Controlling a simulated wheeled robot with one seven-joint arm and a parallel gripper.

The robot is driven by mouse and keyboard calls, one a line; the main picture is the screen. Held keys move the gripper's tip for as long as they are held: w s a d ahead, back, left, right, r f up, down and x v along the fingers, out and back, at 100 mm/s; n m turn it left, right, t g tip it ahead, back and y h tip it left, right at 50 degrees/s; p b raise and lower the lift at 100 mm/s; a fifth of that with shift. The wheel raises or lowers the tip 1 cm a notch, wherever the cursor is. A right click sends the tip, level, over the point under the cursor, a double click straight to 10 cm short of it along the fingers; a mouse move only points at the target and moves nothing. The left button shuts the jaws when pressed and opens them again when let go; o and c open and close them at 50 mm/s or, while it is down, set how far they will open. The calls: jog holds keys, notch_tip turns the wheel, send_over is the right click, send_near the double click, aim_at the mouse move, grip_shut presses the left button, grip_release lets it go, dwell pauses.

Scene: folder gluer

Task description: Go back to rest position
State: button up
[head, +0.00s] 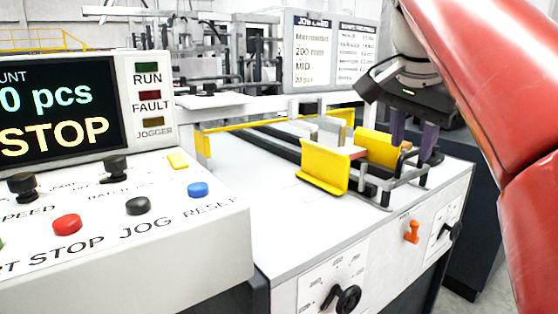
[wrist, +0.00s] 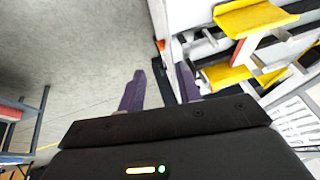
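My gripper (head: 414,137) hangs at the upper right of the head view, above and beside the right end of the white machine table (head: 240,180). Its two purple fingers point down and stand apart. In the wrist view my gripper (wrist: 158,88) also shows its fingers apart, with nothing between them but floor and the machine's dark edge. My red arm fills the right side of the head view. The yellow guides (head: 324,172) and a grey metal bracket (head: 385,180) stand close to the fingers; whether they touch cannot be told.
A control panel (head: 120,235) with a screen reading STOP (head: 55,110) and several buttons fills the left. An orange handle (head: 412,231) and black knobs (head: 346,299) are on the machine's front. A job card board (head: 330,50) stands behind. The wrist view shows bare floor (wrist: 80,50).

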jog(key=s+a+f+n, duration=0.1)
jog(key=s+f+n, duration=0.2)
jog(key=f, duration=0.7)
jog(key=s+a+f+n+y, duration=0.1)
jog(key=s+f+n, duration=0.3)
jog(key=f, duration=0.7)
jog(key=s+a+f+n+t+y, duration=0.1)
jog(key=s+a+f+n, duration=0.1)
jog(key=s+f, duration=0.4)
notch_tip(320, 180, down, 4)
jog(key=shift+s+f+n, duration=0.2)
jog(key=shift+s+n, duration=0.2)
jog(key=shift+n, duration=0.5)
